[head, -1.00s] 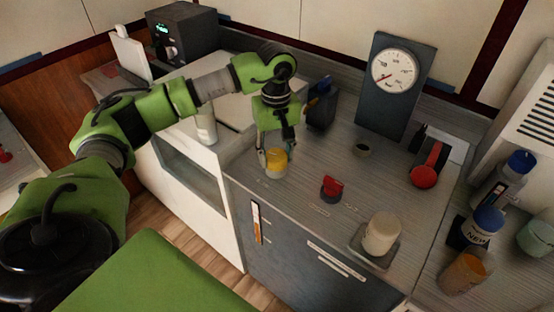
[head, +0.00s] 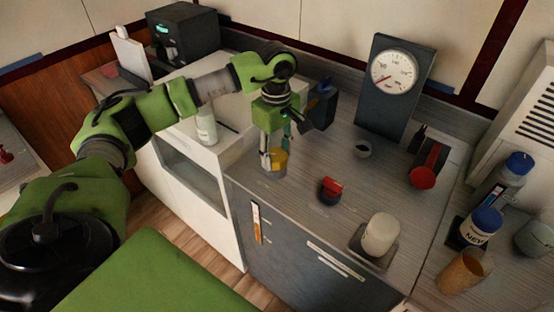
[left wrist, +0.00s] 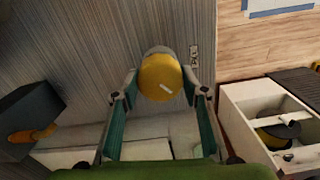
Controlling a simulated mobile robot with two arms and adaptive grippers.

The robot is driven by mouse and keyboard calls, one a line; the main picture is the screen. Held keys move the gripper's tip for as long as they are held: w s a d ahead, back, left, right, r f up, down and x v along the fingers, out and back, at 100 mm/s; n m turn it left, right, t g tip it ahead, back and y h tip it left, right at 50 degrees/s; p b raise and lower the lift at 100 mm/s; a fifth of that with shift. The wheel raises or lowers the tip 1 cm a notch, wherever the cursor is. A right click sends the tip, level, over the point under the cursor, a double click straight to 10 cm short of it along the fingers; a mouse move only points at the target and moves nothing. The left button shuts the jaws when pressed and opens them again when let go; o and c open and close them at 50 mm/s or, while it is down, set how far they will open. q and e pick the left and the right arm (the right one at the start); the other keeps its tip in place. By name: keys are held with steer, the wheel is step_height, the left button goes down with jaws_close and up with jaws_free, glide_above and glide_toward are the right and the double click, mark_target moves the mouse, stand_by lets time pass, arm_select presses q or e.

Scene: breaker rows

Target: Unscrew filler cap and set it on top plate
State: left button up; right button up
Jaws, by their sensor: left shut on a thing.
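The yellow filler cap (head: 279,158) sits on its pale round neck on the grey top plate (head: 310,240), near the plate's left edge. The neck under the cap is partly hidden. My right gripper is not in view.
A red knob (head: 331,189), a small dark-rimmed ring (head: 362,149) and a red lever (head: 423,177) stand on the plate. A gauge (head: 394,72) rises behind. A cream cylinder (head: 381,234) stands at the front right. Bare plate lies between the cap and knob.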

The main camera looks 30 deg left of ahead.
mark_target(276, 154)
arm_select(q)
steer(key=shift+r+p, duration=1.25)
steer(key=shift+r, duration=0.95)
